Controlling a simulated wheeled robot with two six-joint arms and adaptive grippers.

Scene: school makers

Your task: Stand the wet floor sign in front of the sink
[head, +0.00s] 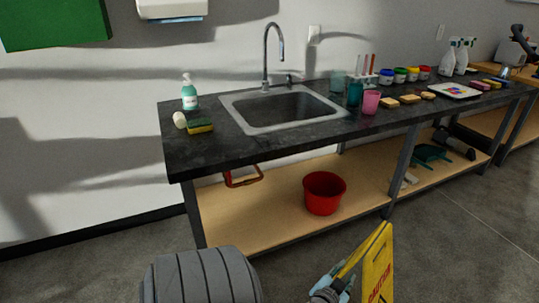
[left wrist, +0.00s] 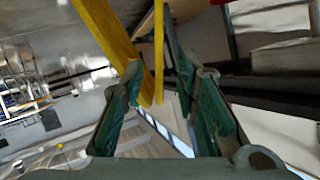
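The yellow wet floor sign (head: 378,268) shows at the bottom of the head view, in front of the counter and right of the sink (head: 283,108). It looks tilted, with "caution" lettering on one face; its lower end is cut off. My left gripper (head: 338,285) is at the sign's left side. In the left wrist view the sign's yellow panels (left wrist: 112,35) pass between the teal finger pads of the gripper (left wrist: 155,85), which appears closed on them. My right gripper is not in view.
The dark counter (head: 230,150) holds a soap bottle (head: 189,95), sponges, cups and paint jars. A red bucket (head: 323,195) stands on the wooden lower shelf (head: 260,222). Open grey floor (head: 440,250) lies before the counter, right of the sign.

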